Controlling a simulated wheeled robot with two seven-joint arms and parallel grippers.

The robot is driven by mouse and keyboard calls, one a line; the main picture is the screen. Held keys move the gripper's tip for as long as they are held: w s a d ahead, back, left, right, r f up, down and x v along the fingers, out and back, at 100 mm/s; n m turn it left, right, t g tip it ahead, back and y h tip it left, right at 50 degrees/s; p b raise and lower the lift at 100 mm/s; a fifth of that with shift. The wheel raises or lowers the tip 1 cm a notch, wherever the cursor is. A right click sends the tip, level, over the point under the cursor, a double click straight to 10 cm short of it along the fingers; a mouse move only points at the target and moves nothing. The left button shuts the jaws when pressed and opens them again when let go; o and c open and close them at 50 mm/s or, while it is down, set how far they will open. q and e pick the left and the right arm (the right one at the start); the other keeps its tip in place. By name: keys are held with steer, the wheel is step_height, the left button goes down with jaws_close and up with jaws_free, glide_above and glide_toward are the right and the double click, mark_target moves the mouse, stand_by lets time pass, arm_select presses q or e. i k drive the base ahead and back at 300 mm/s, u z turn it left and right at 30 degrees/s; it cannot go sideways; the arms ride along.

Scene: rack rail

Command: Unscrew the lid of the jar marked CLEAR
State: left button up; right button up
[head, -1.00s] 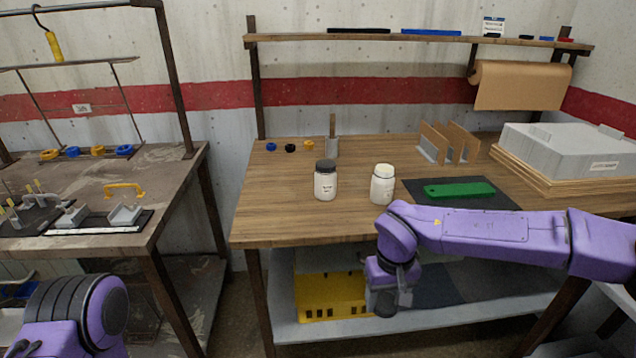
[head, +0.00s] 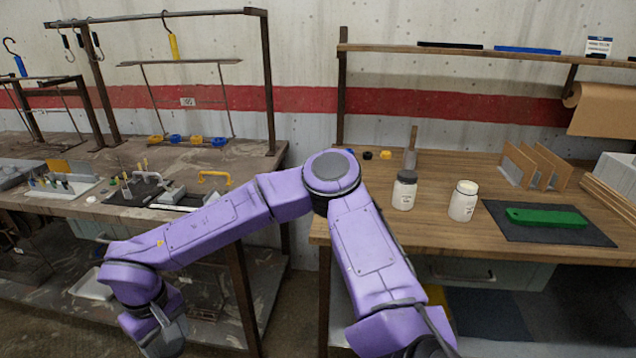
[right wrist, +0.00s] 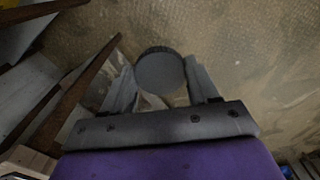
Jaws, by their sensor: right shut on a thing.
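A white jar with a black lid (head: 405,190) stands upright on the wooden bench. A second white jar (head: 463,202) stands to its right; its top shows a pale open rim with no dark lid. Both labels are too small to read, so I cannot tell which says CLEAR. My right gripper (head: 165,340) hangs at the lower left, over the floor in front of the left table, away from the jars. In the right wrist view its fingers are shut on a round dark lid (right wrist: 160,72) with a ridged edge. My left gripper is out of view.
A green object (head: 547,218) lies on a dark mat (head: 580,233) right of the jars. A wooden rack (head: 535,168) stands behind them. The left table (head: 240,165) holds small fixtures and a yellow handle (head: 215,176). A gap separates the two tables.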

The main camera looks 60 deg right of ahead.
mark_target(464, 197)
steer(key=u, duration=0.3)
steer(key=k, duration=1.3)
steer(key=z, duration=1.9)
steer(key=i, duration=0.15)
steer(key=z, duration=0.15)
